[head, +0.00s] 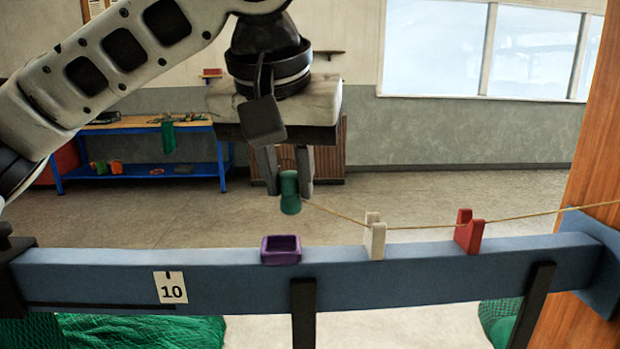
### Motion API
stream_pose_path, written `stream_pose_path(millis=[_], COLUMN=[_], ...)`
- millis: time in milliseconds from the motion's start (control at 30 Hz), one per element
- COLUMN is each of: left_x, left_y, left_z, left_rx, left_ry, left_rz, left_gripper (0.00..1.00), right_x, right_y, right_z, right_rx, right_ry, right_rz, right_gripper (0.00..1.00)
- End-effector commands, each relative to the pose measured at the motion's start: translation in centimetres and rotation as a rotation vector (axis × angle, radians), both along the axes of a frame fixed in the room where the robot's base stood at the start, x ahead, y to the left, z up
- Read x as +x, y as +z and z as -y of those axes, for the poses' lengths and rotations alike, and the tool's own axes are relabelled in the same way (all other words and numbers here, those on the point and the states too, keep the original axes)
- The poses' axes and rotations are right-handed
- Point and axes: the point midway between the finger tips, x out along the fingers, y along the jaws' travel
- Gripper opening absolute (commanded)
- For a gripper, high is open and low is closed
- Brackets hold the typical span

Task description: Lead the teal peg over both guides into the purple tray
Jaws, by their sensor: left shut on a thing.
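My left gripper (289,172) points down and is shut on the teal peg (290,196). It holds the peg upright in the air, a little above the purple tray (281,257) and slightly to its right. The tray sits on the blue beam and looks empty. A tan cord (340,213) runs from the peg to the right. It passes through the white guide (375,238) and the red guide (467,232), both forked and standing on the beam, and goes on to the right edge. My right gripper is not in view.
A wooden post (595,130) stands at the right. Green netting (150,332) lies below. A blue-legged workbench (140,130) is far behind. The beam left of the tray is clear.

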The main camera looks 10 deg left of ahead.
Motion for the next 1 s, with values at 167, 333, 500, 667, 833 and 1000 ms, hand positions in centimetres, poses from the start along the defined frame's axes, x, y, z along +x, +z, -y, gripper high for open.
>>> stream_pose_path(millis=[167, 333, 500, 667, 833, 1000], left_x=[-0.4, -0.4, -0.4, -0.4, -0.4, -0.4], left_y=[-0.4, -1.9, -3.2, -4.1, -4.8, -4.9], left_z=[-1.2, -1.1, -1.1, -1.1, -1.1, -1.1], left_rx=[-0.001, 0.001, 0.001, 0.000, 0.002, 0.000], left_ry=[-0.001, -0.002, -0.002, -0.001, -0.001, -0.001], left_rz=[0.000, 0.000, -0.001, 0.000, -0.002, 0.000], left_gripper=[0.02, 0.02, 0.02, 0.02, 0.02, 0.02], right_x=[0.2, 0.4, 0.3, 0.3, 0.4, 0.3], right_y=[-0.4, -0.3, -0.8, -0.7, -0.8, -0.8], right_z=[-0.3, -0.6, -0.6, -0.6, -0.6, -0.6], right_rx=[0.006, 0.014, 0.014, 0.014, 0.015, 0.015], right_ry=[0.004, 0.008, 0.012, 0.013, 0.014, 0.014], right_rz=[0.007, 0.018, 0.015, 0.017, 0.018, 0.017], right_gripper=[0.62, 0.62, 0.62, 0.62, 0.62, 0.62])
